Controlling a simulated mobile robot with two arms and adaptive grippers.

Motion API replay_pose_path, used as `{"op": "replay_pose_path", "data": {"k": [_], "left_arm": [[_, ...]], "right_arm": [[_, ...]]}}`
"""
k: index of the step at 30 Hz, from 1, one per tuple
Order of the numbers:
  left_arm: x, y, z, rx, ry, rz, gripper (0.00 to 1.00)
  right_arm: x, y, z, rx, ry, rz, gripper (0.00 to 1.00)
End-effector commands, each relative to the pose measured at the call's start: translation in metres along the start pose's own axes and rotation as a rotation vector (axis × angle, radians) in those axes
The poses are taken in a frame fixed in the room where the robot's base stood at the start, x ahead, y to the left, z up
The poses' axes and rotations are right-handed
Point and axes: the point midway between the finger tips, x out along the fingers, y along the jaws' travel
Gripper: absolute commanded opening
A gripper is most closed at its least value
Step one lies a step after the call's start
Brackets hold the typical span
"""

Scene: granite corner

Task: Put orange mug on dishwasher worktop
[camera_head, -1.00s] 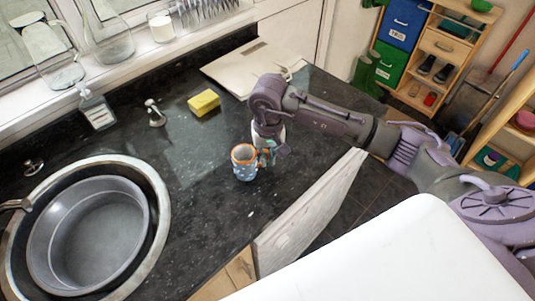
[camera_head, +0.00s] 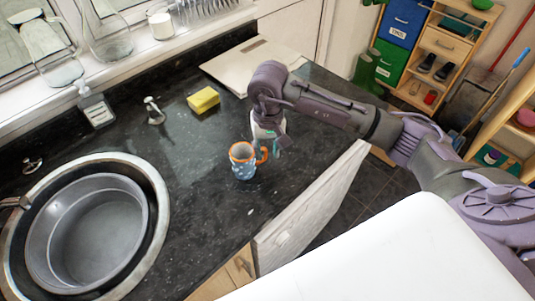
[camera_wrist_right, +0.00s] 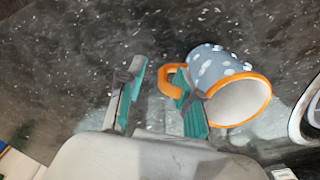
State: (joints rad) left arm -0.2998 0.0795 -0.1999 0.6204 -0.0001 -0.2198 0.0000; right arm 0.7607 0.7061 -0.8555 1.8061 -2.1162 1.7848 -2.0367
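The orange mug (camera_head: 242,169) has a blue, white-spotted body with an orange rim and handle. It stands upright on the black granite worktop (camera_head: 205,215), right of the sink. My right gripper (camera_head: 274,150) is just behind and right of it, by the handle. In the right wrist view my right gripper (camera_wrist_right: 160,80) is open. The mug (camera_wrist_right: 215,68) is beside its right finger, which overlaps part of the handle; the handle reaches into the gap between the fingers. Whether a finger touches the handle is unclear. My left gripper is out of view.
A sink with a round metal basin (camera_head: 85,235) is at the left. A yellow sponge (camera_head: 203,100), a tap-like fitting (camera_head: 154,112) and a soap bottle (camera_head: 96,108) are behind. A pale board (camera_head: 240,68) lies at the back. A grey panel (camera_head: 310,212) juts out at the front edge.

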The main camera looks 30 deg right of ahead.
Motion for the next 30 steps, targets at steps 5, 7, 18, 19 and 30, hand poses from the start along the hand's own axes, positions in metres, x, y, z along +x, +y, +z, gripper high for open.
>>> {"op": "replay_pose_path", "data": {"k": [5, 7, 18, 19, 30], "left_arm": [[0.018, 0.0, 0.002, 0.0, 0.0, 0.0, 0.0], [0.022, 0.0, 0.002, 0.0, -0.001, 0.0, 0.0], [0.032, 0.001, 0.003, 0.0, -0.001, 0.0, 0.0], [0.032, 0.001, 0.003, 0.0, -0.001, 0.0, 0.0], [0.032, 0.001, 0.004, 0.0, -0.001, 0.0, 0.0]], "right_arm": [[-0.038, 0.0, -0.002, -0.002, 0.008, -0.002, 0.35], [-0.053, 0.0, -0.001, -0.002, 0.008, 0.0, 0.35], [-0.099, 0.0, 0.0, 0.0, 0.002, 0.001, 0.35], [-0.1, 0.0, 0.0, 0.0, 0.001, 0.001, 0.35], [-0.101, 0.0, 0.0, -0.001, 0.0, 0.001, 0.35]]}}
